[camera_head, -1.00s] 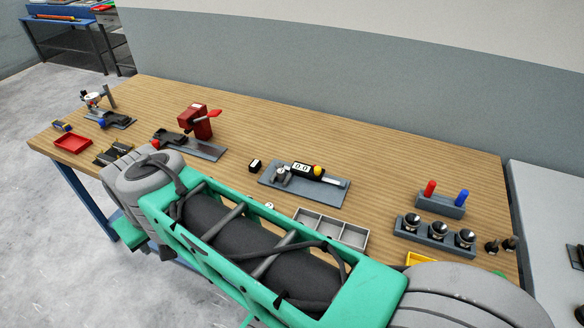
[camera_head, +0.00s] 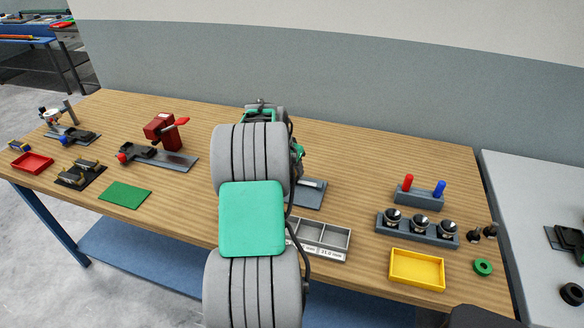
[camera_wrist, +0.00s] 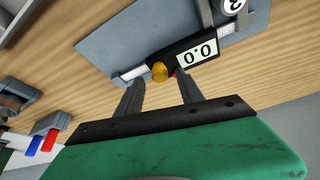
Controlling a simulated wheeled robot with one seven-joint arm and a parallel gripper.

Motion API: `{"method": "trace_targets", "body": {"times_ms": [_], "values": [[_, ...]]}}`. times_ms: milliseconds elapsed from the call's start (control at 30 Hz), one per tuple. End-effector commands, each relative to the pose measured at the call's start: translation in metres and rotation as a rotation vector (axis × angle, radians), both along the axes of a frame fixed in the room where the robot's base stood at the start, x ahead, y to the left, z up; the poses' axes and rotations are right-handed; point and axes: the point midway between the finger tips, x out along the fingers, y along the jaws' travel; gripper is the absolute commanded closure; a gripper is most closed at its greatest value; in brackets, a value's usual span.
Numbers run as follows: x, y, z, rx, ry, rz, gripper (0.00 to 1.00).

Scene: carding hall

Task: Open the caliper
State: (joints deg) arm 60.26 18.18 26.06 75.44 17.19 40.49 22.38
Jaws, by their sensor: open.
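In the wrist view the caliper (camera_wrist: 185,55) lies on a grey plate (camera_wrist: 110,40).
A grey compartment tray (camera_head: 322,238) lies in front of the plate. To the right are a holder with red and blue pegs (camera_head: 420,196), a rack of black knobs (camera_head: 418,228) and a yellow tray (camera_head: 417,268). A red clamp fixture (camera_head: 163,130) and green mat (camera_head: 125,194) are left.

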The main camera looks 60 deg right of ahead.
Motion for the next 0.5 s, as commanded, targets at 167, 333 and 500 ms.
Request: {"method": "trace_targets", "body": {"times_ms": [167, 333, 500], "values": [[-0.0001, -0.0039, -0.0105, 0.0, -0.001, 0.001, 0.55], [0.0, -0.0039, -0.0106, 0.0, 0.0, 0.002, 0.55], [0.0, -0.0038, -0.0104, 0.0, 0.0, 0.002, 0.68]]}}
